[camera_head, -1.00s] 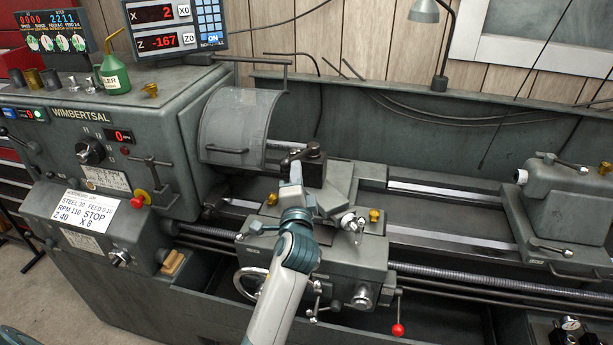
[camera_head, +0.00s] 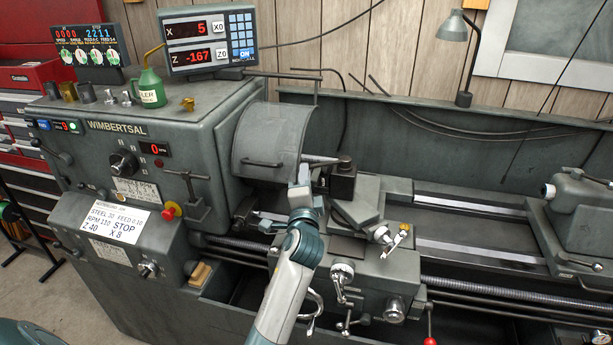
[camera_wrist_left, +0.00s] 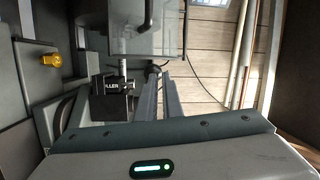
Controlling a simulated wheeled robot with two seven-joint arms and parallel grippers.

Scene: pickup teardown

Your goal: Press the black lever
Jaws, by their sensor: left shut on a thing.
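The tool post (camera_head: 342,183) is a dark block on the lathe carriage, right of the chuck guard. The grip itself is small and partly hidden. In the left wrist view, the gripper body fills the bottom, with two narrow grey fingers (camera_wrist_left: 162,98) in front of it. My right gripper is out of view.
The curved chuck guard (camera_head: 272,140) is close left of my gripper. Carriage handles (camera_head: 342,273) and a red-knobbed lever stand below right. The tailstock (camera_head: 580,212) is at far right. A red emergency knob (camera_head: 169,212) is on the headstock front. The bed between carriage and tailstock is clear.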

